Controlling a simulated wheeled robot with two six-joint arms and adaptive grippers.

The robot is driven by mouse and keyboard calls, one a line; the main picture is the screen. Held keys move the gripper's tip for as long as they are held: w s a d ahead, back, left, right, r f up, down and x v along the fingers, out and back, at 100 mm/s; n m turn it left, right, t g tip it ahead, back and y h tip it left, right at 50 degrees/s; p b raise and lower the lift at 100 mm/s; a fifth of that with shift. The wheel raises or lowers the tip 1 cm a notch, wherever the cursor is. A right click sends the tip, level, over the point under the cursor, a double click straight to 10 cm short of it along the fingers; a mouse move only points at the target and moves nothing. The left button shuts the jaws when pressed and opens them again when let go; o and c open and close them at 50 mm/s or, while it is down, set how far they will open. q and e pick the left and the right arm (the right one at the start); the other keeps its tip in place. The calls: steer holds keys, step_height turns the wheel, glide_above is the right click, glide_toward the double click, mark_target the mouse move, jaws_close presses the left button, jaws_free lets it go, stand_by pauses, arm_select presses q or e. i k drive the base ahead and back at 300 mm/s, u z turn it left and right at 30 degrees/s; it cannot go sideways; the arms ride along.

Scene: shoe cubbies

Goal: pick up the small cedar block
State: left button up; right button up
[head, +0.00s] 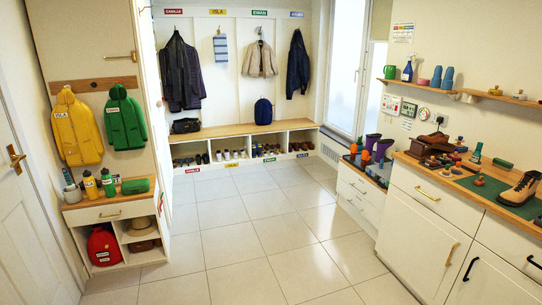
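I cannot make out the small cedar block for certain. Several small brown and dark items (456,170) lie on the wooden counter at the right, too small to tell apart. A brown shoe-care box or stand (430,149) is at the counter's far left end, and a brown boot (521,188) stands at its right. Neither of my grippers is in the head view.
A green mat (487,191) covers part of the counter, above white drawers (430,210). A lower unit with purple boots (383,148) stands beyond. A bench with shoe cubbies (245,130) lines the back. The tiled floor (240,240) between is clear.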

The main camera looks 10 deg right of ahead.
mark_target(479, 182)
steer(key=z, duration=0.2)
steer(key=i, duration=1.2)
steer(key=z, duration=0.8)
steer(key=i, duration=0.9)
steer(key=z, duration=0.8)
